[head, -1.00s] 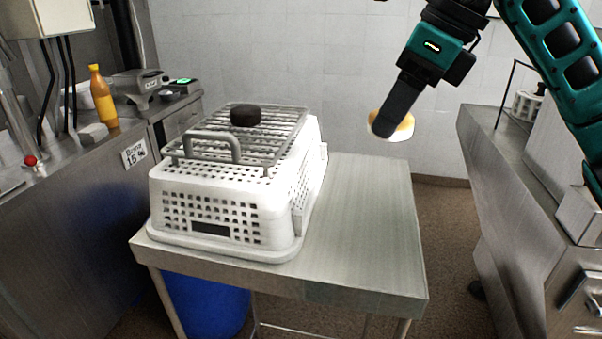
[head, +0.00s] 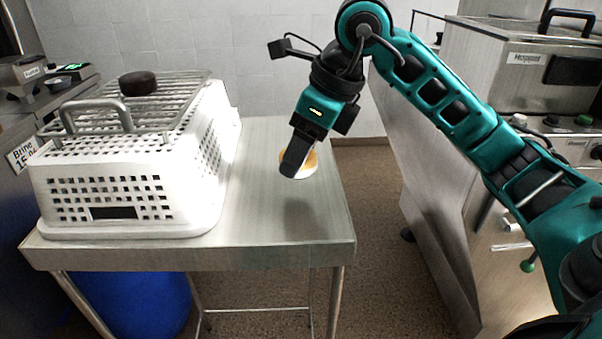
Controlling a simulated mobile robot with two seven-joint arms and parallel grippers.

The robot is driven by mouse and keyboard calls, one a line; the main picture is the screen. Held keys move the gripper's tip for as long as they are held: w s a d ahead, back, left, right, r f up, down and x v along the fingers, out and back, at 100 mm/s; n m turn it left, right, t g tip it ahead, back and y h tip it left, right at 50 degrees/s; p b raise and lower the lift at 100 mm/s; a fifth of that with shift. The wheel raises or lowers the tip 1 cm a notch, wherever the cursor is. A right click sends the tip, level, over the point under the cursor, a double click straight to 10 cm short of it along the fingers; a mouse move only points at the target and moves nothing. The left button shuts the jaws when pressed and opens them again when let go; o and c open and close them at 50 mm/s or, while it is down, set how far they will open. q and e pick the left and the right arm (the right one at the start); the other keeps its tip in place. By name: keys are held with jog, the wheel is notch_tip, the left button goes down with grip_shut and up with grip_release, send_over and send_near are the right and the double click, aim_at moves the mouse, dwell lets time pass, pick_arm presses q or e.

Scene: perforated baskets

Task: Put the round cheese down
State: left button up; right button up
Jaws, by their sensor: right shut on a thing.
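The round cheese (head: 311,164) is a small disc with a yellow-orange top and a pale side, in the head view right of centre. My right gripper (head: 296,160) is shut on it and hides its left part. The cheese is over the right part of the steel table (head: 270,215). A soft shadow lies on the table below it, so it seems held a little above the surface. My left gripper is not in view.
A white perforated basket (head: 130,180) stands on the table's left, with a wire rack (head: 175,90) on top bearing a dark round piece (head: 138,84). The table's right part is bare. A steel machine (head: 530,75) stands at right.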

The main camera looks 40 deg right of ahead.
aim_at(301, 170)
jog(key=shift+f+b, duration=0.3)
jog(key=shift+f, duration=1.6)
jog(key=shift+f, duration=0.2)
jog(key=o, duration=1.1)
jog(key=shift+r, duration=0.15)
jog(key=shift+r, duration=0.25)
jog(key=p+v, duration=0.1)
jog(key=v, duration=1)
jog(key=shift+s+d+r+p, duration=0.1)
jog(key=shift+s+r+p, duration=0.05)
jog(key=shift+r+p, duration=0.2)
